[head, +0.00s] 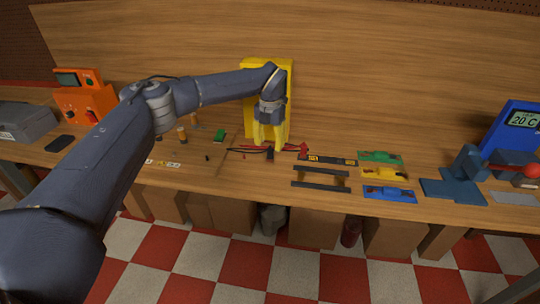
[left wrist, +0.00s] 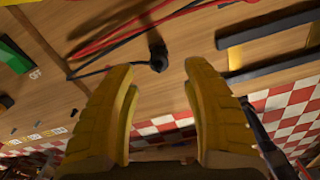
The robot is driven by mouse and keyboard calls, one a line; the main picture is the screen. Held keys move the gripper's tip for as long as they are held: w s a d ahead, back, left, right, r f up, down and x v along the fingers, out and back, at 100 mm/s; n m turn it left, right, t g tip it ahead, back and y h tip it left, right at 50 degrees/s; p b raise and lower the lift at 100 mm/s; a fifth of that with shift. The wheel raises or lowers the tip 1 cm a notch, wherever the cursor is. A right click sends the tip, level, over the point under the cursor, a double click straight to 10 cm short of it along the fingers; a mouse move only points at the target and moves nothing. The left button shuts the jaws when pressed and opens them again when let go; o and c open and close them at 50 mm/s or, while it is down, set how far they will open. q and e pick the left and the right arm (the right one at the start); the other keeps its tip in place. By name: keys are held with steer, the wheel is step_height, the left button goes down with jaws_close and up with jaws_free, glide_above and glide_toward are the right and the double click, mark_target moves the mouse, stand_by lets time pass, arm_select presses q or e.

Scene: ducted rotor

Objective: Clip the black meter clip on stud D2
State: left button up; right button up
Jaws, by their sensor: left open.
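The black meter clip (head: 270,155) lies on the bench near the front edge, at the end of a black lead. In the left wrist view the black clip (left wrist: 158,59) shows just beyond and between the fingertips, with its lead running left. My left gripper (head: 268,146) is open and points down just above the clip. Its two yellow fingers stand apart in the left wrist view (left wrist: 160,70), with nothing between them. A red clip (head: 303,148) with a red lead lies to the right. I cannot make out stud D2. My right gripper is not in view.
A yellow stand (head: 280,72) rises behind my left gripper. Dark rails (head: 320,186) and green, yellow and blue (head: 390,194) pieces lie to the right. An orange meter (head: 85,98) stands at left, a green block (head: 219,136) nearer the middle.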

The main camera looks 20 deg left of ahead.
mark_target(270, 149)
arm_select(q)
steer(key=shift+w+f, duration=0.2)
steer(key=shift+f, duration=2.5)
jaws_close()
